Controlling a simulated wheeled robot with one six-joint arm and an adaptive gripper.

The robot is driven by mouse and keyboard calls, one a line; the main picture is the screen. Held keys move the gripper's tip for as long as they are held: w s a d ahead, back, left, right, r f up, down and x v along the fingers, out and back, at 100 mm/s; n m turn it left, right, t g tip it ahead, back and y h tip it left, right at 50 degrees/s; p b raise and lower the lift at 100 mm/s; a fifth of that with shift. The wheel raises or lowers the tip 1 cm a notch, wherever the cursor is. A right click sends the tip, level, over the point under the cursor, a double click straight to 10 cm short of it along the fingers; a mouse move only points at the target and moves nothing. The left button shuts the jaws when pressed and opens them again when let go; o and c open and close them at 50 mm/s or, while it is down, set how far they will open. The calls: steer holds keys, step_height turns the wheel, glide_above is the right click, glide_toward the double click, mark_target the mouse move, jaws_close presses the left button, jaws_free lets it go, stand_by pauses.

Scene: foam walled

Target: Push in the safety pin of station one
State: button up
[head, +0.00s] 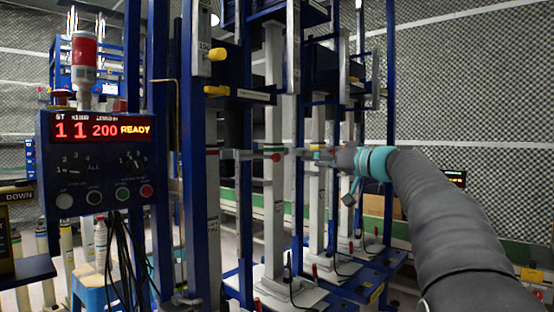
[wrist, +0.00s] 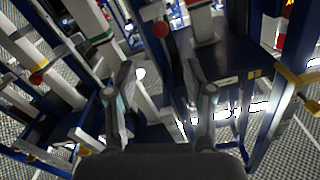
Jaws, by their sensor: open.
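The control box (head: 98,160) at the left of the head view has a lit red display with "ST", "11", "200" and "READY". Beside it, blue station posts (head: 160,150) carry two yellow knobs, an upper one (head: 217,54) and a lower one (head: 216,90); I cannot tell which is the safety pin. A yellow-handled part (wrist: 287,72) is at the right of the wrist view. My gripper (head: 322,156) reaches left among the frames at mid height. In the wrist view its two fingers (wrist: 158,82) are apart, with nothing held between them.
White columns (head: 274,200) and blue uprights crowd the space around my gripper. Black cables (head: 122,245) hang below the control box. A blue stool (head: 95,290) stands lower left.

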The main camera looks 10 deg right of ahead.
mark_target(279, 157)
steer(key=p+x, duration=0.3)
steer(key=x, duration=1)
steer(key=shift+w+a, duration=0.2)
steer(key=shift+a, duration=0.1)
jaws_close()
